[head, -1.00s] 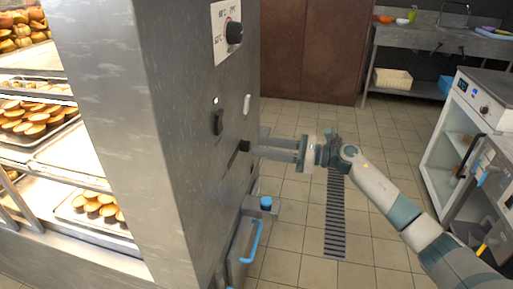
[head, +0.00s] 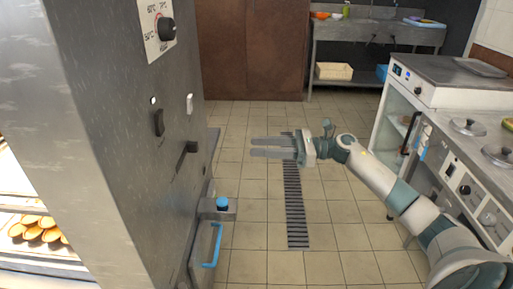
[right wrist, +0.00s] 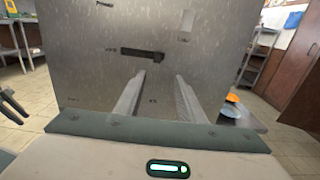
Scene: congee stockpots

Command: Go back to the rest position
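My right gripper (head: 253,147) is in mid-air over the tiled floor, to the right of a tall steel cabinet (head: 100,130). Its two fingers are apart with nothing between them, and they point left toward the cabinet's side panel. The right wrist view shows the same open gripper (right wrist: 159,80) facing that panel (right wrist: 90,50), with a gap between. A black lever (head: 187,151) sticks out from the panel; it also shows in the right wrist view (right wrist: 143,53). My left gripper does not show in the head view.
A blue handle (head: 214,245) and a blue-capped fitting (head: 222,204) jut out low on the cabinet. A counter with pot lids (head: 470,127) and a glass-doored unit (head: 395,130) stand right. A sink table (head: 380,30) is at the back. The floor between is clear, with a drain grate (head: 294,205).

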